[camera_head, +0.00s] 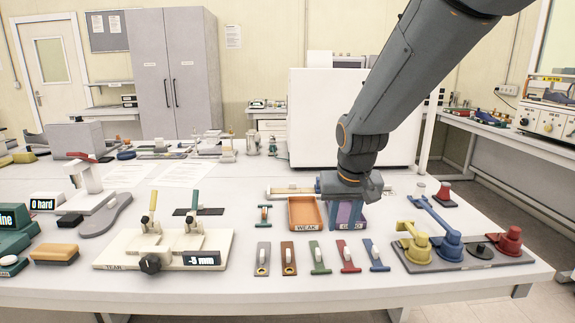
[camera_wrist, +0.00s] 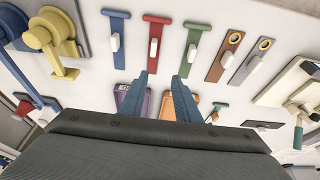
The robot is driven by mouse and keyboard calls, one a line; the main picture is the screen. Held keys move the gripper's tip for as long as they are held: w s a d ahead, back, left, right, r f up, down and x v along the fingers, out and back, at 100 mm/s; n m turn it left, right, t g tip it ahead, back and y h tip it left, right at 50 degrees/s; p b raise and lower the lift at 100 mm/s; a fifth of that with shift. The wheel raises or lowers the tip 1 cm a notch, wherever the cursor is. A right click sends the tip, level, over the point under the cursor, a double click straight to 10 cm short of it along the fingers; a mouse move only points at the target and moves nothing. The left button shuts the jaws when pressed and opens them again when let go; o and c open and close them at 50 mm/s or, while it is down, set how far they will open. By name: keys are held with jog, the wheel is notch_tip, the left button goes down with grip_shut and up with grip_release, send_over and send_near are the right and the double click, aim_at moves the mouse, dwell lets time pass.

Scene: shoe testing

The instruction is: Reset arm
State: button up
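My arm reaches down from the upper right in the head view. My gripper (camera_wrist: 161,80) points down over the table, at the purple tray in the head view. In the wrist view its two blue fingers stand apart with an empty gap between them. The orange tray (camera_head: 305,213), labelled WEAK, is just left of the gripper. The purple tray (camera_head: 358,217) is partly hidden by the gripper; it also shows in the wrist view (camera_wrist: 130,99). Whether anything lies in the purple tray is unclear.
Several coloured strips with white pieces, such as the red one (camera_head: 347,257), lie in front of the trays. A cream tear fixture (camera_head: 165,248) stands left, a grey base with yellow, blue and red levers (camera_head: 470,253) right. A white cabinet (camera_head: 310,120) stands behind.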

jog(key=s+d+f+g, duration=0.1)
jog(key=s+d+f, duration=0.1)
jog(key=s, duration=0.5)
jog(key=s+d+f+g, duration=0.1)
jog(key=s+d+f, duration=0.1)
jog(key=s+f, duration=0.2)
jog(key=s+d+f+g, duration=0.1)
jog(key=s+d+f, duration=0.1)
jog(key=s, duration=0.7)
jog(key=shift+s+f, duration=0.4)
jog(key=shift+f, duration=0.1)
